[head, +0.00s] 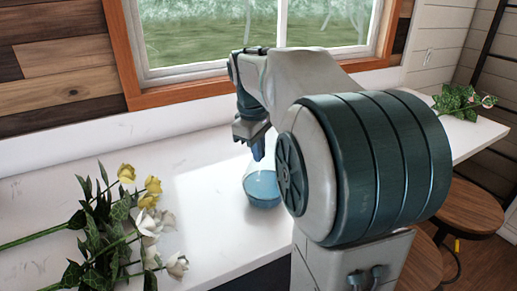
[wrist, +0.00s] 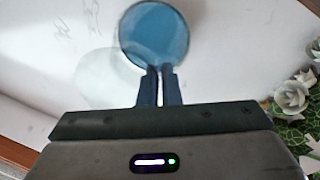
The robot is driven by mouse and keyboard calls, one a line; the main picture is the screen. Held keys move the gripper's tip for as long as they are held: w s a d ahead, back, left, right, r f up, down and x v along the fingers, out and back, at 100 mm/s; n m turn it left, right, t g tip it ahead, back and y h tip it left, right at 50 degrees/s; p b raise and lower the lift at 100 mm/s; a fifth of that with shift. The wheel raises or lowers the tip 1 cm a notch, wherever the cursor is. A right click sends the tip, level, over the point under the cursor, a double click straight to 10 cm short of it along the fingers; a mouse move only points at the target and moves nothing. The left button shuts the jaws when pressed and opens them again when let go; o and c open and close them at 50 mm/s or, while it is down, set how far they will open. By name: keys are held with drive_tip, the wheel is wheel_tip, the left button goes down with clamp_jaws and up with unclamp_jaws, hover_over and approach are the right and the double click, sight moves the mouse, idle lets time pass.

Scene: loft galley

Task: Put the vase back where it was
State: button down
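The vase (head: 263,190) is clear glass with blue at its bottom and looks upright over the white counter, left of my arm in the head view. In the wrist view the vase (wrist: 155,30) is a blue round shape just beyond my fingertips. My gripper (head: 258,150) points down at the vase's upper part. In the wrist view my gripper's fingers (wrist: 159,72) are nearly together, with a thin gap where the glass wall appears pinched. I cannot tell whether the vase's base touches the counter.
The white counter (head: 200,215) is clear around the vase. Yellow and white flowers (head: 125,225) lie at the left. Another white flower with leaves (head: 460,101) lies at the far right end. A window (head: 255,35) is behind; round wooden stools (head: 472,205) stand at right.

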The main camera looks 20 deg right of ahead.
drive_tip(key=shift+r, duration=0.1)
drive_tip(key=c, duration=1.6)
unclamp_jaws()
wheel_tip(320, 180, up, 12)
drive_tip(key=s+a, duration=0.1)
drive_tip(key=a, duration=0.1)
drive_tip(key=s+a+f+m+t, duration=0.1)
drive_tip(key=s+a+f+m, duration=0.2)
drive_tip(key=s+f, duration=0.5)
drive_tip(key=s+a+f+m+t+y, duration=0.1)
drive_tip(key=s+a+f+m, duration=0.2)
drive_tip(key=f, duration=1.1)
drive_tip(key=s+a, duration=0.3)
drive_tip(key=s, duration=0.3)
drive_tip(key=shift+y, duration=0.3)
